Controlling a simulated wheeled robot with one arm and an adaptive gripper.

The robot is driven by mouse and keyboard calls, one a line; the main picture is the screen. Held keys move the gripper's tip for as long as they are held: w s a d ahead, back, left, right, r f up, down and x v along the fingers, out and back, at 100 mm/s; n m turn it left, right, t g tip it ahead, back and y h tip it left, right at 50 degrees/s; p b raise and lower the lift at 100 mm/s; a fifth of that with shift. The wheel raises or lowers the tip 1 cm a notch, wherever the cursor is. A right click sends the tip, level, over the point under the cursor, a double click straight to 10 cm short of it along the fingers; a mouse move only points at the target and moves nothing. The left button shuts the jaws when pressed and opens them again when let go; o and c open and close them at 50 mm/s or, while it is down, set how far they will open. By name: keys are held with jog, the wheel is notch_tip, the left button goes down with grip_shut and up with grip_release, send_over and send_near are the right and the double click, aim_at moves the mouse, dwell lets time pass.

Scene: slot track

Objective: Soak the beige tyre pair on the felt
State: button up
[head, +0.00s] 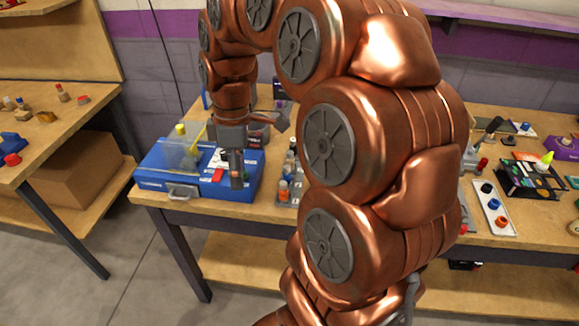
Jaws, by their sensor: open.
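My gripper (258,152) hangs from the copper arm over the right part of a blue case (152,184) on the workbench. Its grey fingers are spread apart, and I see nothing held between them. One finger reaches low in front of the case's right part; I cannot tell whether it touches. I cannot make out the beige tyre pair or the felt. The gripper hides part of the case top, and my arm hides the middle of the bench.
A clear bin (178,155) and a red item (217,175) sit on the case. Small bottles (283,190) stand right of it. A white tray (507,222) with coloured knobs and a black rack (528,186) stand at the right. Another table (60,130) is at left.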

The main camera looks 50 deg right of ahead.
jog(key=w+d+f+n+b, duration=0.25)
jog(key=w+d, duration=0.25)
jog(key=d, duration=0.6)
jog(key=n+t, duration=0.1)
jog(key=n, duration=0.3)
send_over(291, 152)
notch_tip(291, 152, down, 3)
jog(key=shift+s+a+f+m+b, duration=0.1)
jog(key=shift+a+m+b, duration=0.05)
jog(key=shift+m+b, duration=0.15)
jog(key=shift+d+f, duration=0.1)
jog(key=shift+d, duration=0.1)
jog(key=shift+a+f+p, duration=0.15)
jog(key=shift+f+p, duration=0.75)
jog(key=shift+f, duration=2.95)
grip_shut()
